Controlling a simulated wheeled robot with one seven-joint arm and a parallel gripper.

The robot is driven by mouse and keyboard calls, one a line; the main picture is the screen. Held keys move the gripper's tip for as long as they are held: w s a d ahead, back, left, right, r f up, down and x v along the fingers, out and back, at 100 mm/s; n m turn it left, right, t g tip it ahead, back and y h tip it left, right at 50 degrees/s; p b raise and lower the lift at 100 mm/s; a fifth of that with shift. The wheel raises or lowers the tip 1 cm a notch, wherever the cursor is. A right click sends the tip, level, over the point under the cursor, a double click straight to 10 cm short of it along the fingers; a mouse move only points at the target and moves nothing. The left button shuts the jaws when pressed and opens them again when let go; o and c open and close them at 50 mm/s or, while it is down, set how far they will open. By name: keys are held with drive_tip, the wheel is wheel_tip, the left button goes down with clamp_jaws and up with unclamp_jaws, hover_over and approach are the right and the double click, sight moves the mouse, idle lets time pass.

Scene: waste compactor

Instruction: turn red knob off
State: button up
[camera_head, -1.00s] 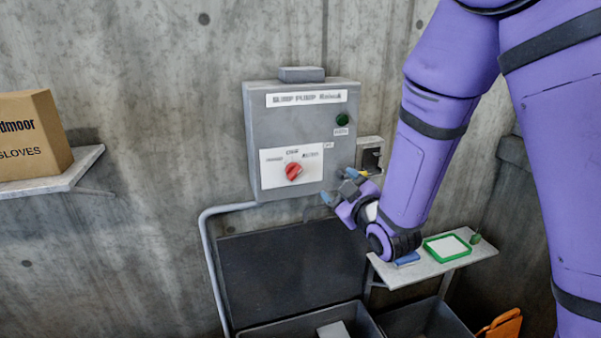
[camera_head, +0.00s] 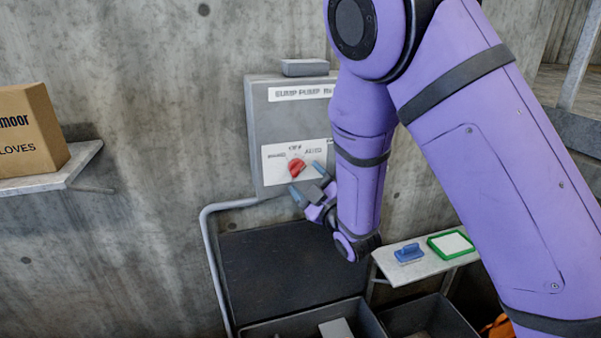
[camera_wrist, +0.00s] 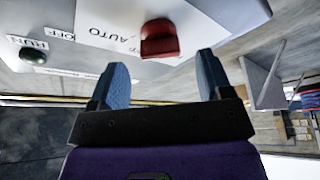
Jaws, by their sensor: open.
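The red knob (camera_head: 297,168) sits on a white label plate (camera_head: 277,177) on the front of a grey control box (camera_head: 260,125) marked as a sump pump panel. Positions such as OFF and AUTO are printed around the knob. Its pointer looks tilted to the upper right, toward AUTO. My gripper (camera_head: 308,182) is open and empty, just below and right of the knob. In the wrist view the red knob (camera_wrist: 160,39) lies ahead of the gap between the blue fingertips (camera_wrist: 163,70), with no visible contact. My arm hides the box's right side in the head view.
A green button (camera_wrist: 33,55) marked RUN is on the same panel. A small shelf (camera_head: 400,268) at right holds a blue brush (camera_head: 409,253) and a green-rimmed tray (camera_head: 452,244). A cardboard gloves box (camera_head: 30,130) stands on a left shelf (camera_head: 85,165). Dark bins (camera_head: 310,325) stand below.

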sight(301, 171)
drive_tip(key=shift+x, duration=1.8)
drive_tip(key=c, duration=0.9)
drive_tip(key=n+g, duration=0.2)
drive_tip(key=n, duration=0.3)
drive_tip(key=shift+y, duration=0.4)
drive_tip(key=shift+n+g+h, duration=0.5)
drive_tip(key=shift+n+g, duration=0.4)
drive_tip(key=shift+n, duration=1.3)
